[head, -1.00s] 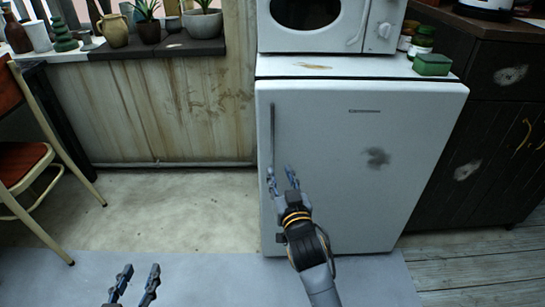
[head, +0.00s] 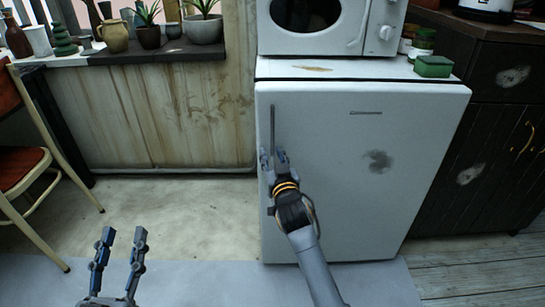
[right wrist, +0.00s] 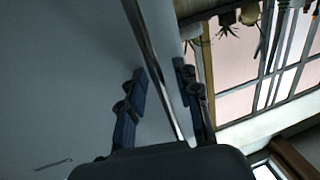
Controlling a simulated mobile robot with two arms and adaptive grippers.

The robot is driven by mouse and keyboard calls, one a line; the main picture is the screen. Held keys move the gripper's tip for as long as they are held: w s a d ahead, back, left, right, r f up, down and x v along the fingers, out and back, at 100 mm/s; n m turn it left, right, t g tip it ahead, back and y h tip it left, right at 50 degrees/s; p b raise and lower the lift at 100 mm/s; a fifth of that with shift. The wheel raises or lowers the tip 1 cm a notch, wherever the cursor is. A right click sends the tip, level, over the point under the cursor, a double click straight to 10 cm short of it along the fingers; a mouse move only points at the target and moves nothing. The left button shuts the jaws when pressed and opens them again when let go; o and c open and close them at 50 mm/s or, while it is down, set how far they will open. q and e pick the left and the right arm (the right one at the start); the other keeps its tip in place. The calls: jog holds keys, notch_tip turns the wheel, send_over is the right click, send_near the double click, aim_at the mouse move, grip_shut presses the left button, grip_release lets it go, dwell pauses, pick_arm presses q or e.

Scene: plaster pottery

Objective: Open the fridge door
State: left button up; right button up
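The white fridge (head: 345,205) stands at the centre right of the head view, and its door looks shut. Its thin vertical handle (head: 273,125) is at the door's left edge. My right gripper (head: 274,158) is at the lower part of the handle. In the right wrist view, the handle (right wrist: 152,45) runs between the two fingers of my right gripper (right wrist: 163,82), which are apart with gaps to the bar. The handle's lower end is hidden by the gripper. My left gripper (head: 123,236) is open and empty at the lower left, away from the fridge.
A chair (head: 25,165) is at the far left. The floor left of the fridge is clear.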

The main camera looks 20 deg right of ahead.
grip_shut()
